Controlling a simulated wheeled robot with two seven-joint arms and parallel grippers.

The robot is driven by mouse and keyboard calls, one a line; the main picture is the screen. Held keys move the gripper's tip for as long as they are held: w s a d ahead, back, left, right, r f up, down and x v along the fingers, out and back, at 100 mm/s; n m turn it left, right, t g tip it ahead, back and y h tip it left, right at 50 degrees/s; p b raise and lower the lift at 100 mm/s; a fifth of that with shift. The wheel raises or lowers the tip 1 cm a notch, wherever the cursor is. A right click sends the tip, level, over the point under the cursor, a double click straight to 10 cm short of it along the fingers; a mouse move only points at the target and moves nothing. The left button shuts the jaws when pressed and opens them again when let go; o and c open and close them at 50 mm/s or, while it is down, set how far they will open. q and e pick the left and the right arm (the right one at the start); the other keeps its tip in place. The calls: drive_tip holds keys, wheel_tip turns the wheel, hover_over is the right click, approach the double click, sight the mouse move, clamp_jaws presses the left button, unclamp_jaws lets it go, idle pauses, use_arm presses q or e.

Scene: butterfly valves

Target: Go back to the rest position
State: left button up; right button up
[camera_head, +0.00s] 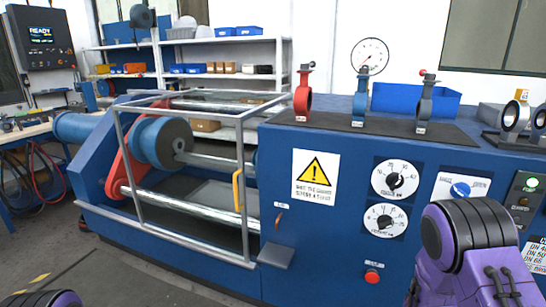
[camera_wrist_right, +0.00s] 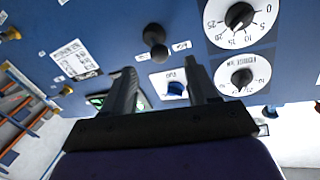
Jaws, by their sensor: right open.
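In the head view, a red butterfly valve (camera_head: 302,98), a blue valve (camera_head: 360,98) and a grey-blue valve (camera_head: 424,103) stand upright in a row on a dark mat (camera_head: 392,127) on the blue machine (camera_head: 280,235). My purple right arm (camera_head: 465,250) is low at the right, in front of the machine. In the right wrist view, my right gripper (camera_wrist_right: 160,66) is open, its two dark fingers apart with nothing held between them. It faces the machine's blue panel. At the head view's bottom left only a piece of my purple left arm (camera_head: 45,299) shows; its gripper is out of view.
The machine front has dials (camera_head: 395,179), a warning sign (camera_head: 316,178) and a red button (camera_head: 372,276). A metal guard frame (camera_head: 245,200) with a yellow handle stands left of the panel. A blue bin (camera_head: 418,99) is behind the valves. Floor is open at lower left.

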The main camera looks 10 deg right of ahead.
drive_tip(key=s+a+f+n+g+y+p, duration=0.25)
drive_tip(key=s+a+f+g+y, duration=0.45)
drive_tip(key=s+a+f, duration=0.8)
drive_tip(key=s+a+f+n+g+y, duration=0.1)
drive_tip(key=s+a+f, duration=0.1)
drive_tip(key=s, duration=0.3)
drive_tip(key=s+a+f+n+g+y, duration=0.1)
drive_tip(key=s+a+f, duration=0.1)
drive_tip(key=s, duration=0.3)
drive_tip(key=shift+s+a+f, duration=0.2)
drive_tip(key=shift+s+f, duration=0.15)
